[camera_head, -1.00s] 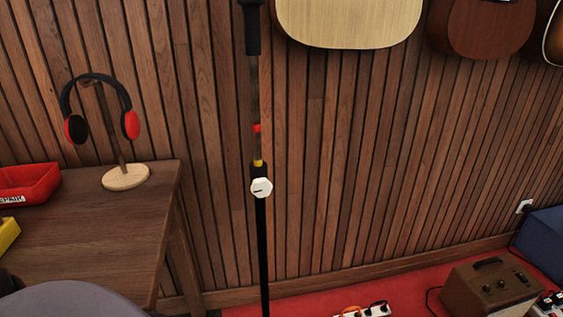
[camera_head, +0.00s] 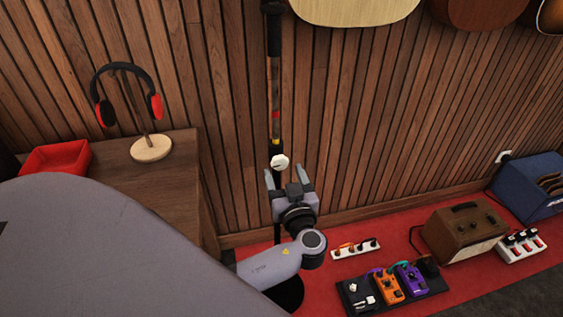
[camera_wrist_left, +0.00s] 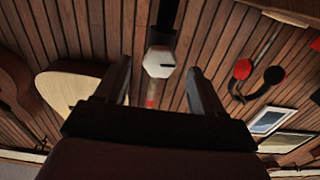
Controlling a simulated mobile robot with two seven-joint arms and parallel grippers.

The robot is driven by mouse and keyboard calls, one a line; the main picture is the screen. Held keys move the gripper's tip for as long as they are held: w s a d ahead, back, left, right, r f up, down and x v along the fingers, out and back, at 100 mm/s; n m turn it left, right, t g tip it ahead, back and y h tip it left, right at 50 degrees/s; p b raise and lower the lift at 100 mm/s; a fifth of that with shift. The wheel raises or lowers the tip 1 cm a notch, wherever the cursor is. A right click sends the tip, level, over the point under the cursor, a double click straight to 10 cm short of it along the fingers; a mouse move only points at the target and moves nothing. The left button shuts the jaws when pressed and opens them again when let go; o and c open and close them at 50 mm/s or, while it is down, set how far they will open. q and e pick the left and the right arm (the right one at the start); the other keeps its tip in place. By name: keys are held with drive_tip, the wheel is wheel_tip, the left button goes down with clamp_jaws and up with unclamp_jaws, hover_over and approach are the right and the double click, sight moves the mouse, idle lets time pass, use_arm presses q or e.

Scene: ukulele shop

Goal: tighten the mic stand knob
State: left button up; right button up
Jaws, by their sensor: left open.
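The mic stand (camera_head: 274,98) is a thin upright pole in front of the wood wall, with a red mark and a yellow band. Its knob (camera_head: 280,162) is white, six-sided, with a dark line on its face. My left gripper (camera_head: 288,177) is open just below the knob in the head view, fingers pointing up towards it. In the left wrist view the knob (camera_wrist_left: 159,61) shows face-on between the two spread fingers (camera_wrist_left: 158,78), nearer their tips, with clear space on both sides. I see no contact. My right gripper is not in view.
A wooden table (camera_head: 170,185) with a headphone stand (camera_head: 151,148) and red tray (camera_head: 55,158) is on the left. Guitars hang above. A power strip (camera_head: 356,249), a pedalboard (camera_head: 395,288) and a brown amplifier (camera_head: 465,235) are on the red carpet.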

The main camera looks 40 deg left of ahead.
sight(281, 166)
use_arm(q)
drive_tip(key=shift+p+x, duration=0.3)
drive_tip(key=shift+x, duration=1.35)
drive_tip(key=c, duration=1.1)
drive_tip(key=shift+o, duration=0.2)
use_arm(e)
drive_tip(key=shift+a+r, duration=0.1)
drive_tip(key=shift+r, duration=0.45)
